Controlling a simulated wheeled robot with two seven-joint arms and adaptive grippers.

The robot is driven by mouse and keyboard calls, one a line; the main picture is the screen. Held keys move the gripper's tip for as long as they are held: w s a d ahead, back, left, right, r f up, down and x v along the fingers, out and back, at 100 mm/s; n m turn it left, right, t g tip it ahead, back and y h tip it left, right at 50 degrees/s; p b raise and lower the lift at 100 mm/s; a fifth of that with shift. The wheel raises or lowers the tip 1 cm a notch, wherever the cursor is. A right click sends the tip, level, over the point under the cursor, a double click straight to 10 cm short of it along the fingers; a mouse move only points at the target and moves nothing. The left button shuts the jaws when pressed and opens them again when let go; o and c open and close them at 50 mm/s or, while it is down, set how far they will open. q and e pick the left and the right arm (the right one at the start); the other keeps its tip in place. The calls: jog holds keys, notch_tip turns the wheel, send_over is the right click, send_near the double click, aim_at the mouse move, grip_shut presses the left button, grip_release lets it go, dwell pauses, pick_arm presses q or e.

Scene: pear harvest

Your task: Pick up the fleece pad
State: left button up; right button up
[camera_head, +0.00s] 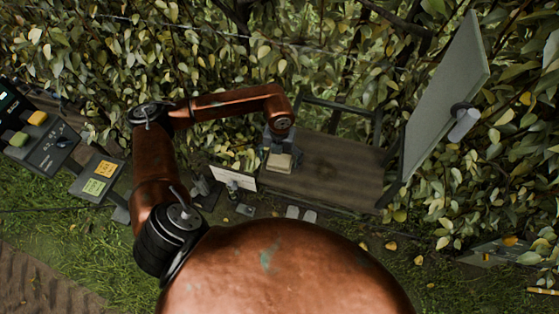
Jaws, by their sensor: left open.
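A small cream pad (281,162), which looks like the fleece pad, lies at the left end of the wooden bench top (335,170). My left gripper (279,148) points down at the pad from its far side, close over its far edge. Its jaws are open; the fingertips are small and dark, and I cannot tell if they touch the pad. Part of the pad's far side is hidden by the gripper. My right gripper is not in view.
A grey panel (445,95) stands tilted at the bench's right. A white sign (233,178) stands at the bench's near left. A dark control box (40,135) and a board with yellow and green labels (98,178) are at the left. Leafy hedge lies behind.

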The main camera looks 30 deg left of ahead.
pick_arm(q)
jog(key=shift+c, duration=0.3)
jog(key=c, duration=0.9)
jog(key=shift+s+f, duration=0.1)
jog(key=c, duration=0.4)
jog(key=shift+r, duration=0.3)
notch_tip(320, 180, up, 2)
jog(key=shift+b, duration=0.35)
jog(key=s+d+r+b, duration=0.1)
jog(key=s+r, duration=0.2)
jog(key=s, duration=0.1)
jog(key=s+d+r+b, duration=0.1)
jog(key=s+d+r, duration=0.1)
jog(key=s+r, duration=0.2)
jog(key=s+d+r+b, duration=0.2)
jog(key=s+r, duration=0.1)
jog(key=s, duration=0.1)
jog(key=shift+s+d+r, duration=0.2)
jog(key=shift+s+r, duration=0.1)
jog(key=shift+s, duration=0.05)
